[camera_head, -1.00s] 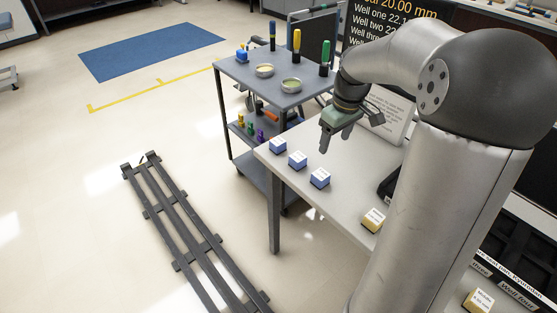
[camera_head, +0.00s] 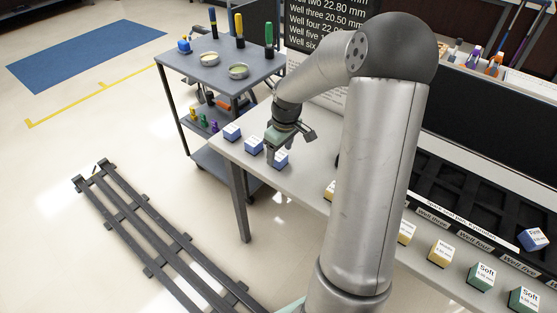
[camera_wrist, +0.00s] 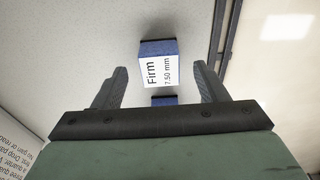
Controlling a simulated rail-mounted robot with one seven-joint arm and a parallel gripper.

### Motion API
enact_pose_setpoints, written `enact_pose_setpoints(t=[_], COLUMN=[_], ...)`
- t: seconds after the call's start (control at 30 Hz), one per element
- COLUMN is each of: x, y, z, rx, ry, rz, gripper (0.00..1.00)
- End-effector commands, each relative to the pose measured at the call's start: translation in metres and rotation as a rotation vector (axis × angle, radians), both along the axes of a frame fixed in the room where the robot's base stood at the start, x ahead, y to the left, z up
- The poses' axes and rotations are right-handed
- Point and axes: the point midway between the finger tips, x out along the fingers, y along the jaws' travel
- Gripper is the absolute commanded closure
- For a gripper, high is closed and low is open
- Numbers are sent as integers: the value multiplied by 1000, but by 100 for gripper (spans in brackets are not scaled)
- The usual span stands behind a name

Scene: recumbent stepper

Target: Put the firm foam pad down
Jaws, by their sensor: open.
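Several blue firm foam pads stand in a row on the light table (camera_head: 305,178): a left one (camera_head: 232,131), a middle one (camera_head: 254,146) and a right one (camera_head: 280,159). My gripper (camera_head: 278,154) is low over the right pad and partly covers it. In the wrist view my gripper (camera_wrist: 160,72) is open, with a blue pad labelled "Firm 7.50 mm" (camera_wrist: 158,50) between and just beyond its fingertips. Gaps show on both sides of this pad. Another blue pad (camera_wrist: 163,101) is mostly hidden by the gripper. One more blue pad (camera_head: 533,239) sits at the black tray, far right.
The black well tray (camera_head: 455,190) lies at the right, with yellow pads (camera_head: 440,250) and green soft pads (camera_head: 482,277) in front. A grey cart (camera_head: 200,72) holding dishes and upright tools stands behind the table. A dark slatted frame (camera_head: 150,235) lies on the floor.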

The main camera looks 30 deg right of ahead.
Motion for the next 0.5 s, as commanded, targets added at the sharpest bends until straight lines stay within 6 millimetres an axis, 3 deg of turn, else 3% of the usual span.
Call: enact_pose_setpoints(t=[0.2,0.47,0.5], x=[5,5,5], y=[2,2,2], z=[-29,-31,-31], rx=[0,-1,-1], ry=[1,0,0], rz=[1,0,0], gripper=[34,34,39])
